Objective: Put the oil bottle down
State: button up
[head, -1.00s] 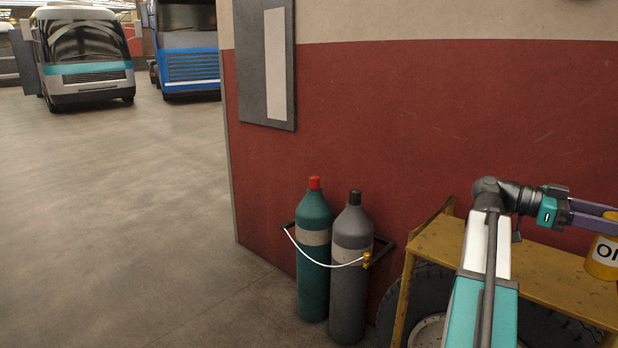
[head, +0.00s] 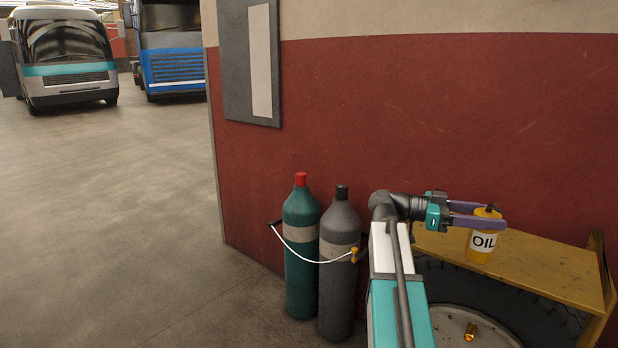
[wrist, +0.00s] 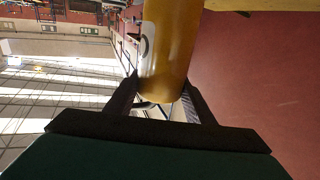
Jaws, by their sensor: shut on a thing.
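The yellow oil bottle (head: 482,243), with a white OIL label and a dark cap, is upright between the purple fingers of my gripper (head: 490,217). My gripper is shut on it. In the head view the bottle appears over the yellow bench (head: 545,265); I cannot tell whether its base touches the top. In the wrist view the yellow bottle (wrist: 168,50) fills the space between the two dark fingers (wrist: 160,100), with part of its label at the left.
A green cylinder (head: 301,255) and a grey cylinder (head: 340,270) stand chained left of my arm. A red wall (head: 400,120) rises behind the bench. A wheel (head: 465,325) lies below the bench. The bench top right of the bottle is clear.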

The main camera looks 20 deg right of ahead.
jog(key=w+a+f+n+t+h+b, duration=0.2)
jog(key=w+a+f+n+t, duration=0.15)
jog(key=w+a+f, duration=0.6)
jog(key=w+a+f+n+t+h+b, duration=0.25)
jog(key=w+a+f+t, duration=0.35)
jog(key=w+a, duration=0.5)
jog(key=w+a+f+n+t+y, duration=0.1)
jog(key=w+a+f+n+t, duration=0.1)
jog(key=a+f, duration=0.5)
jog(key=w+a+f+n+t+y+b, duration=0.1)
jog(key=a+f+n+t, duration=0.3)
jog(key=a, duration=0.9)
jog(key=w+a+f+n+t+y+b, duration=0.1)
jog(key=w+a+f+n+t, duration=0.1)
jog(key=a+f+n+t, duration=0.2)
jog(key=shift+w+a+f+t+y, duration=0.4)
jog(key=shift+a+f+t, duration=1.35)
jog(key=shift+a+f, duration=1.25)
jog(key=shift+a, duration=0.15)
jog(key=shift+s, duration=0.1)
